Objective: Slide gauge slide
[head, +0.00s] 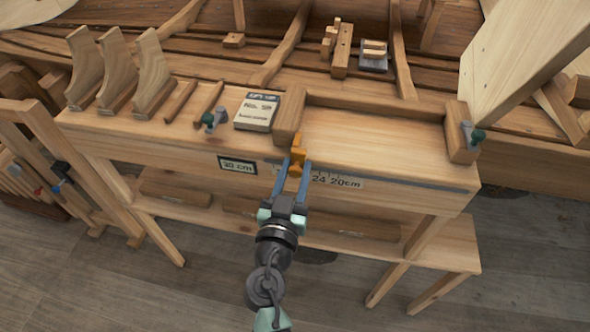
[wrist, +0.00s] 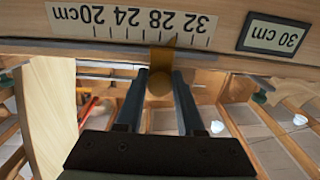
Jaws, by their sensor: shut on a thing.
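The gauge slide (head: 298,158) is a small orange-yellow block at the front edge of the bench. My gripper (head: 291,180) reaches up from the front with its two blue fingers shut on it. In the wrist view, the slide (wrist: 161,68) sits between the dark fingertips (wrist: 161,82), against the white scale strip (wrist: 120,22). Its upper end is at the marks around 28; I cannot tell the exact mark. The strip also shows in the head view (head: 338,182), partly hidden by slide and gripper. A dark-framed plaque (head: 238,166) reading 30 cm is to its left.
The bench top (head: 370,145) carries a wooden frame with an end block (head: 461,132) and green-knobbed clamp, a labelled box (head: 257,111) and several curved brackets (head: 154,75). A lower shelf (head: 340,243) runs under the bench. The floor in front is clear.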

